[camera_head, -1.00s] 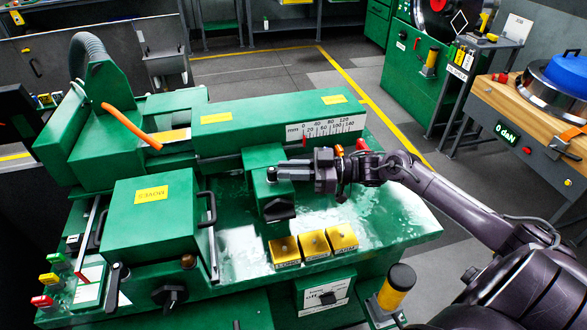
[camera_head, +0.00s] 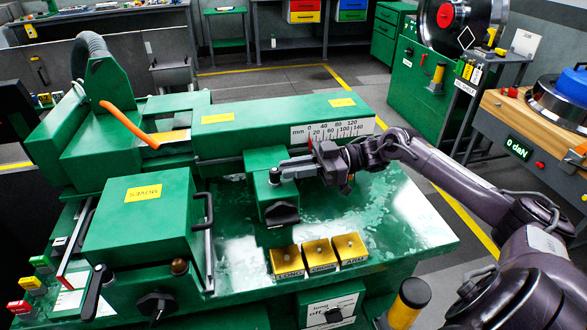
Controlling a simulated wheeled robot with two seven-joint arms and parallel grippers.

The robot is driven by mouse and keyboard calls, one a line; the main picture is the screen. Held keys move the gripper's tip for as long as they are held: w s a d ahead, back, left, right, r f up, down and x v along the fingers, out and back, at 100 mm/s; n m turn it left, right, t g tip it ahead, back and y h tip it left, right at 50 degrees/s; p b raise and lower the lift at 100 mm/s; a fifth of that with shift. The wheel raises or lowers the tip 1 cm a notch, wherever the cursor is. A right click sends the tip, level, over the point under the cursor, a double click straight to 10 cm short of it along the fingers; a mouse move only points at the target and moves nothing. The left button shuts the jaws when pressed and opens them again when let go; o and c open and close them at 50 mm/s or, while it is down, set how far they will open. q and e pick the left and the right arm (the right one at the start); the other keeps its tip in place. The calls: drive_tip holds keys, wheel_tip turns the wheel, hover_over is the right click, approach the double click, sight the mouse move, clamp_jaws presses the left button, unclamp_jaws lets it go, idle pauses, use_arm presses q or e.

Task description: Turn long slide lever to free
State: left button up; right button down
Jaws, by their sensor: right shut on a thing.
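A small green block (camera_head: 264,190) stands on the machine bed, with a grey lever on top that turns about a round pivot (camera_head: 275,176). My right gripper (camera_head: 300,166) comes in from the right and is shut on this lever, just right of the pivot. The fingers hide most of the lever, so its exact angle is hard to tell. A black knob (camera_head: 282,213) is on the front of the block. My left gripper is out of view.
A green beam with a millimetre scale (camera_head: 330,131) runs behind the block. Three yellow boxes (camera_head: 319,255) sit in front. A larger green housing (camera_head: 140,215) with a yellow label is at left. A black-topped yellow post (camera_head: 408,302) stands at the front right.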

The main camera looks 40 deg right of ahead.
drive_tip(key=c, duration=1.3)
unclamp_jaws()
drive_tip(key=shift+w, duration=0.15)
drive_tip(key=shift+c, duration=0.2)
drive_tip(key=b+v, duration=0.2)
drive_tip(key=v, duration=0.5)
drive_tip(key=shift+s+d+b, duration=0.2)
drive_tip(key=shift+d+b, duration=0.1)
drive_tip(key=shift+d, duration=0.05)
